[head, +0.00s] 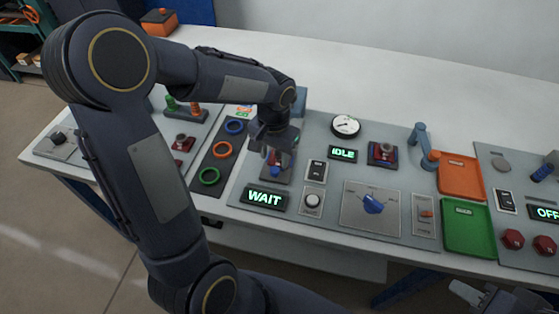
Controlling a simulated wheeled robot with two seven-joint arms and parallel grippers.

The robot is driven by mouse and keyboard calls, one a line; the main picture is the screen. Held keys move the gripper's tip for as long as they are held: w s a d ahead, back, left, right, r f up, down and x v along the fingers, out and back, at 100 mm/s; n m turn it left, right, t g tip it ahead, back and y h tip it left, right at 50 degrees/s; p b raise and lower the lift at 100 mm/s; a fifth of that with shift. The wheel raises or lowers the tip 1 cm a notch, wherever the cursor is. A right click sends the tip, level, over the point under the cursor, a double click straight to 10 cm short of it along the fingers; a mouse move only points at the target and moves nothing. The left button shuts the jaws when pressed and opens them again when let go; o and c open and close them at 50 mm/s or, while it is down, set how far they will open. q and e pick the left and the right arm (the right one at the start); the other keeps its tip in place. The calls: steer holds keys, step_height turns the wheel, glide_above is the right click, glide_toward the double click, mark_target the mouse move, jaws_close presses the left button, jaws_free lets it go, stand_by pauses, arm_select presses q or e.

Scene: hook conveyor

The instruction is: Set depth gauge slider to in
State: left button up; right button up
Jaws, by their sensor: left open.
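My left gripper (277,157) points down over a small dark plate (288,177) with red and blue parts, left of the middle of the console. Its jaws are open, and they partly hide that plate. I cannot tell whether they touch it. A narrow grey plate with a small orange slider (426,214) sits to the right, beside the blue-knob dial. No readable label shows which part is the depth gauge slider. My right gripper (490,297) shows at the lower right corner, partly cut off, well away from the console parts.
A lit WAIT display (265,198), an IDLE display (343,154), a blue-knob dial (372,205), a round gauge (345,126), an orange tray (461,178) and a green tray (469,228) crowd the console. The white tabletop (420,85) behind is clear.

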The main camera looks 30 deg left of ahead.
mark_target(274, 170)
arm_select(q)
steer(key=shift+f, duration=2.8)
jaws_close()
